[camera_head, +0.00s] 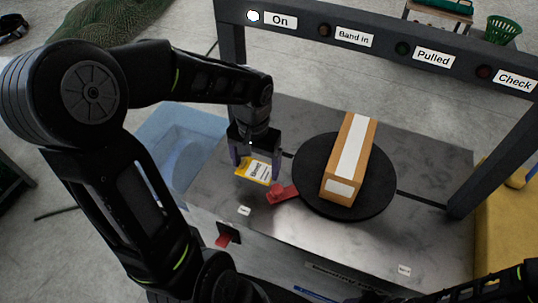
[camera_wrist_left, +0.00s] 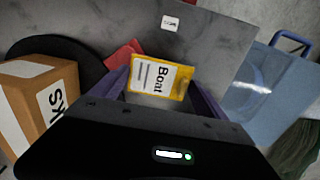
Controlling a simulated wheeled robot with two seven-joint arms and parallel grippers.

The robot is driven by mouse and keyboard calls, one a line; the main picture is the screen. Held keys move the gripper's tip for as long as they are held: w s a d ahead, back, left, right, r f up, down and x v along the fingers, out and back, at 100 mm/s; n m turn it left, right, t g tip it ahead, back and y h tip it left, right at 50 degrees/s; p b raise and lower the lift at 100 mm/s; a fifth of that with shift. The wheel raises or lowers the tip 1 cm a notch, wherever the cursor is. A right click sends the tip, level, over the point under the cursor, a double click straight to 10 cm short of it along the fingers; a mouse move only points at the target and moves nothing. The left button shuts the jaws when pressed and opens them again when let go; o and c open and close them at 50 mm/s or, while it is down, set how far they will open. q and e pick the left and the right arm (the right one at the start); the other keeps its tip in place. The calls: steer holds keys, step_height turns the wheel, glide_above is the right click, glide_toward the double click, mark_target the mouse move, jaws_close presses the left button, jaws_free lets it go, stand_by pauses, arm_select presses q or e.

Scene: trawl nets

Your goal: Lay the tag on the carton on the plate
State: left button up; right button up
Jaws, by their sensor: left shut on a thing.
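The tag (camera_head: 257,171) is a yellow-edged card with a white label. My left gripper (camera_head: 256,166) is shut on it, left of the plate and above the metal table. In the left wrist view the tag (camera_wrist_left: 159,78) lies between the fingers and its label reads "Boat". The carton (camera_head: 350,160) is a long brown box with a white strip on top, lying on the round black plate (camera_head: 312,170). The carton (camera_wrist_left: 30,105) also shows at the left of the wrist view, apart from the tag. My right gripper is not in view.
A red piece (camera_head: 283,193) sits at the plate's left edge. A dark frame with labelled lamps (camera_head: 390,48) spans the far side. A translucent blue bin (camera_head: 180,140) stands left of the metal table (camera_head: 430,225). The tabletop right of the plate is mostly clear.

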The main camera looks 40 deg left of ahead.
arm_select(q)
steer(key=w, duration=0.2)
steer(key=w+a+f+p, duration=0.1)
steer(key=w, duration=0.2)
steer(key=w+p, duration=0.1)
steer(key=w, duration=0.1)
steer(key=shift+w+a+f, duration=0.15)
steer(key=shift+w+a, duration=0.1)
steer(key=shift+f, duration=0.5)
step_height(320, 180, down, 4)
steer(key=shift+s+f+p, duration=0.1)
steer(key=shift+p, duration=0.25)
steer(key=shift+f, duration=0.25)
